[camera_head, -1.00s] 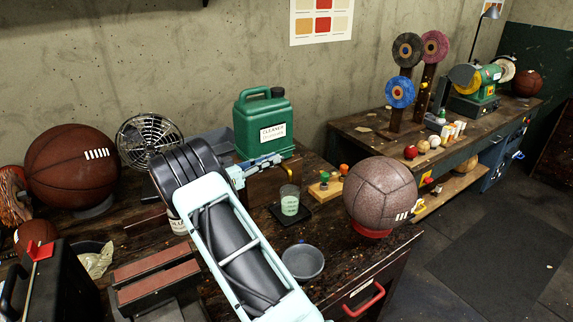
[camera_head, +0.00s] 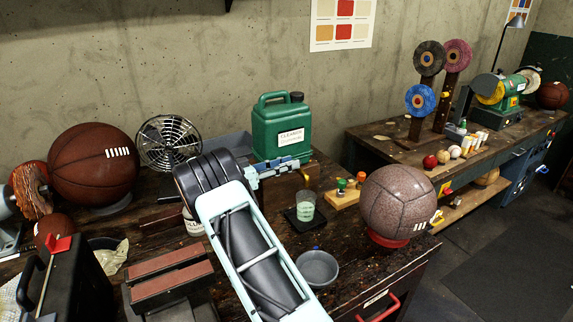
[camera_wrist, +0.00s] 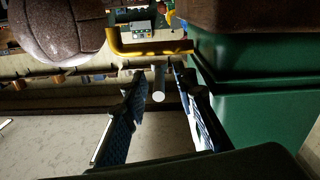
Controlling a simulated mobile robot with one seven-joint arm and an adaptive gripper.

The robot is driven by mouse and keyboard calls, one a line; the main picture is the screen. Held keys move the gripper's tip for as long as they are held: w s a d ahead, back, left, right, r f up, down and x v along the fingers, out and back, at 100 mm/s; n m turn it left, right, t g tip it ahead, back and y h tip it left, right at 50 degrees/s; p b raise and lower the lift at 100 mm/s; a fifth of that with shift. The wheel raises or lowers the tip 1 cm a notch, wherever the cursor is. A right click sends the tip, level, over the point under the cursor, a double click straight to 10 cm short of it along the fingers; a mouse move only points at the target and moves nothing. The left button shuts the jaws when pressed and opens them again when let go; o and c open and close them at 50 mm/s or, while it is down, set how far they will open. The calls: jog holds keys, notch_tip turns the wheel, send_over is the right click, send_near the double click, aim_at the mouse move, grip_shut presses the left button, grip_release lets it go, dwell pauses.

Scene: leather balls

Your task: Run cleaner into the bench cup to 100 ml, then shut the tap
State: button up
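The green cleaner jug (camera_head: 280,130) stands on the bench against the wall, its label facing me; its green side fills the right of the wrist view (camera_wrist: 245,100). A yellow spout (camera_wrist: 145,46) shows beside it there. The bench cup (camera_head: 305,206) stands upright on a black pad (camera_head: 291,218), holding pale green liquid; its marks are too small to read. My gripper (camera_head: 285,167) is in front of the jug's base. In the wrist view its blue-padded fingers (camera_wrist: 160,110) are apart, with a grey round-ended rod (camera_wrist: 159,84) between them, perhaps the tap handle. Contact is not visible.
A speckled ball (camera_head: 390,205) sits on a red ring right of the cup. A grey bowl (camera_head: 317,268) stands nearer me, and a wooden block with coloured knobs (camera_head: 345,194) lies beside the cup. A basketball (camera_head: 93,165) and fan (camera_head: 169,142) are at left.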

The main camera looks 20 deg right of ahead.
jog(key=s+a, duration=0.1)
jog(key=a, duration=1.1)
jog(key=shift+s, duration=0.1)
dwell(0.9)
